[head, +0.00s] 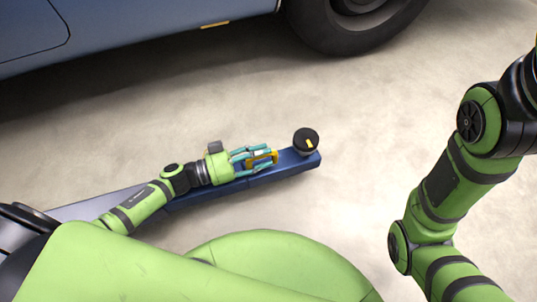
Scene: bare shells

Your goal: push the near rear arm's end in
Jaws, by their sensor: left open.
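The near rear arm (285,167) is a long dark blue beam lying low over the floor, running from the lower left to the middle. Its end carries a round black pad (306,138) with a yellow mark. A yellow loop-like handle (264,158) sits on the beam a little left of the pad. My left gripper (256,156), with teal fingers, is open at the yellow handle, its fingers on either side of it. I cannot tell whether they touch it. My left forearm hides part of the beam. My right gripper is out of view.
A blue car (130,30) stands at the top, its black tyre (355,25) behind and right of the pad. The concrete floor (390,130) around the beam's end is clear. My right arm is raised at the right.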

